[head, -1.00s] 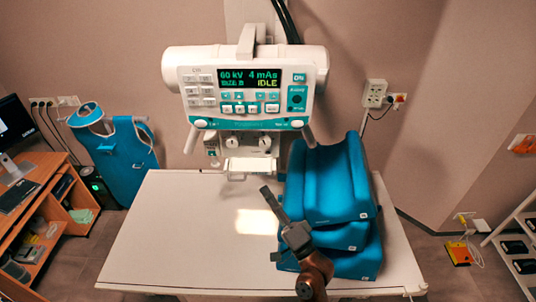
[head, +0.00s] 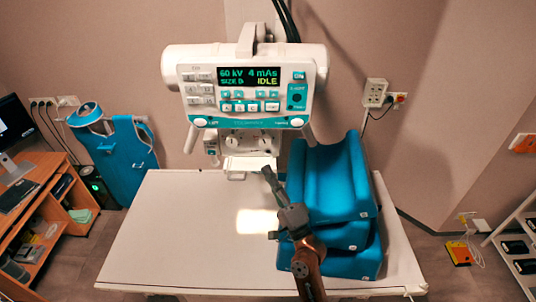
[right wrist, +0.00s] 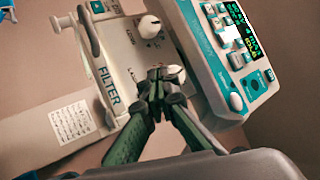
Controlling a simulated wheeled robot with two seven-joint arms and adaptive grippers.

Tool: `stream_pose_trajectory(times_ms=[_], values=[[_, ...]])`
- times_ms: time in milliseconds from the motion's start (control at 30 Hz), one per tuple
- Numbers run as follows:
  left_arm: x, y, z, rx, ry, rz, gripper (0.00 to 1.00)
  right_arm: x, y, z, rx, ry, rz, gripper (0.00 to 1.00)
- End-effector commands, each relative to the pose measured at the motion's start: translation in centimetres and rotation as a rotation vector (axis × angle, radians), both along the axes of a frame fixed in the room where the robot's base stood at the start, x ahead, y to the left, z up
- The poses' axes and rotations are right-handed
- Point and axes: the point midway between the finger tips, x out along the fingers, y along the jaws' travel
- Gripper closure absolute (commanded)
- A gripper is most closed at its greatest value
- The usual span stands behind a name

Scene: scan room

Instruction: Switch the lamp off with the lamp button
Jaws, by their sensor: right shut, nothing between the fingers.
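The lamp housing (head: 250,144) hangs under the x-ray head, with two white knobs on its front. A bright light patch (head: 257,222) lies on the table below it, so the lamp is lit. My right gripper (head: 267,172) is shut and empty, its tips just in front of the housing's lower part. I cannot make out the lamp button for certain. My left gripper is out of view.
The control panel (head: 248,92) above reads IDLE. Blue cushions (head: 330,185) are stacked on the table (head: 165,235) right beside my right arm. The table's left side is clear. A FILTER-marked part (right wrist: 108,86) juts out left of my fingers.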

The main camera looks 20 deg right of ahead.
Motion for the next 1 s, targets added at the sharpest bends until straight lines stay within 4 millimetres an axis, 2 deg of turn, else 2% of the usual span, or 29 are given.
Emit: stream_pose_trajectory(times_ms=[200, 400, 1000], values=[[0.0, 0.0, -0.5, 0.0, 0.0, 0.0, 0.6, 2.7, -0.8, -0.1, -0.003, 0.0, -0.001, 1.0], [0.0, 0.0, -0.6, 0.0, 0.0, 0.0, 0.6, 4.0, -1.1, 0.0, -0.001, 0.0, -0.001, 1.0], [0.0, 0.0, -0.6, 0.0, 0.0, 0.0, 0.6, 4.3, -1.3, 0.0, -0.001, 0.0, -0.001, 1.0]])
